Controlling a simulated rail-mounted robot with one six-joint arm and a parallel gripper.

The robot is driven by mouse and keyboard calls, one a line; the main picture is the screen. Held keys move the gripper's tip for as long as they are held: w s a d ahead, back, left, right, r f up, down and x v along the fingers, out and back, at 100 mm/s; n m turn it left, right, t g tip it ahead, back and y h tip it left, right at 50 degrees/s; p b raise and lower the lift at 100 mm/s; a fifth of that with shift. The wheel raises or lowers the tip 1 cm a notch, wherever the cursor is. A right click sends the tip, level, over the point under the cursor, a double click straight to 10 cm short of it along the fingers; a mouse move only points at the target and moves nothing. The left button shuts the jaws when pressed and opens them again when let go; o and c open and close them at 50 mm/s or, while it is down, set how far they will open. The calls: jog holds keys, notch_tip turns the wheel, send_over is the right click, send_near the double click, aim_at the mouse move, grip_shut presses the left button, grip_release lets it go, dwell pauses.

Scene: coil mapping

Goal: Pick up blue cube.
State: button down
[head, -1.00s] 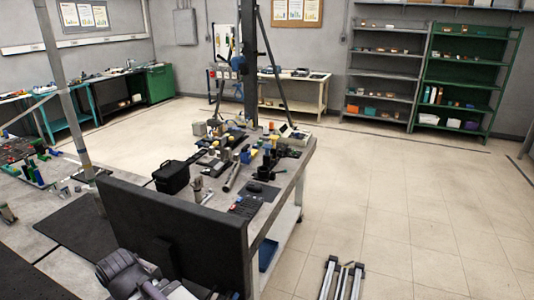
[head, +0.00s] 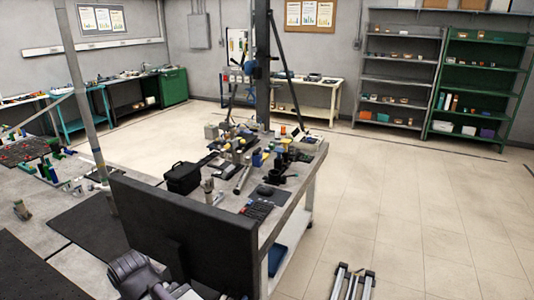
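I cannot pick out a clear blue cube. A small blue item (head: 257,159) stands among the clutter on the grey workbench (head: 306,172) in the middle of the head view, but it is too small to tell its shape. My gripper is not in view, so its relation to any object does not show.
Silver bars (head: 352,284) are at the bottom. Grey (head: 398,80) and green shelves (head: 475,85) stand behind open floor (head: 400,210).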

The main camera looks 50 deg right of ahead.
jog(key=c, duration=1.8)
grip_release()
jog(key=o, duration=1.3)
